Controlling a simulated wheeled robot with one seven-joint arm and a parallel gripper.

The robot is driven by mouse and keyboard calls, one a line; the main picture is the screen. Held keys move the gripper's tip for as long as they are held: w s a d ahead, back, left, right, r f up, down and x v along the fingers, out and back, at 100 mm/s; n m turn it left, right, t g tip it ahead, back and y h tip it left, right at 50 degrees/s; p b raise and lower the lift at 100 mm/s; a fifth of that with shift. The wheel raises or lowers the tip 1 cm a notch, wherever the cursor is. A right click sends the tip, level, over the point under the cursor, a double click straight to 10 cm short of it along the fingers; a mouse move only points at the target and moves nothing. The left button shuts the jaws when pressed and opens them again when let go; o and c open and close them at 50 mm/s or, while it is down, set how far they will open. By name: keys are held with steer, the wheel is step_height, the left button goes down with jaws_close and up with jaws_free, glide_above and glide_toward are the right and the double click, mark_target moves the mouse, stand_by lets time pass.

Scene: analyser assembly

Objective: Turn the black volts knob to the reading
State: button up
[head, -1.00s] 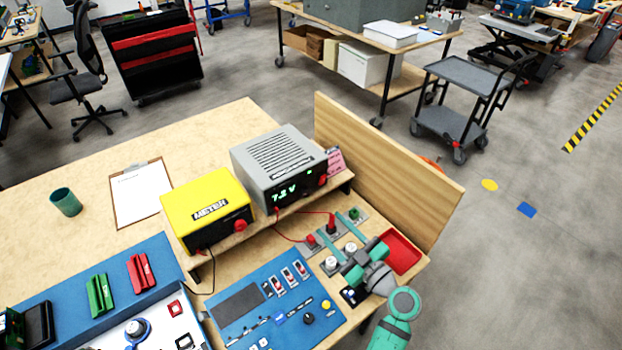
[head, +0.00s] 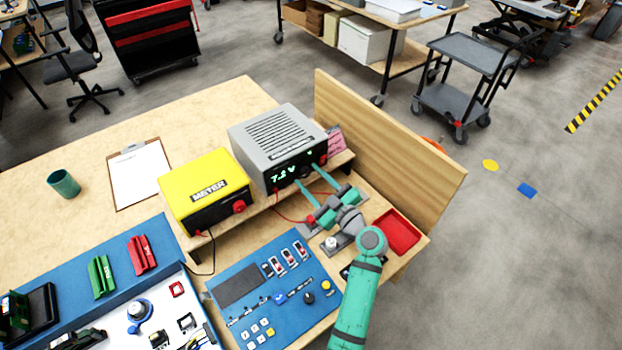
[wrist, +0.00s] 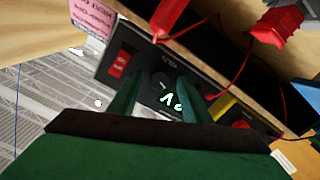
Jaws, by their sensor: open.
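The grey power supply (head: 277,140) stands on the raised shelf, its green display (head: 284,176) reading about 7.2 V. In the wrist view its front panel is upside down, and the black volts knob (wrist: 160,80) sits beside the lit digits (wrist: 174,101). My gripper (head: 306,174) points at this panel with its two green fingers apart. In the wrist view the fingertips (wrist: 158,84) lie on either side of the knob; I cannot tell whether they touch it. In the head view the knob is not clearly visible behind the fingers.
A yellow meter (head: 205,188) stands left of the supply. Red leads and plugs (wrist: 172,14) are close to my gripper. A pink note (head: 336,140) is at the supply's right side. A red tray (head: 397,232) and wooden back board (head: 390,150) are to the right.

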steer(key=c, duration=1)
steer(key=shift+c, duration=0.2)
steer(key=shift+m, duration=0.3)
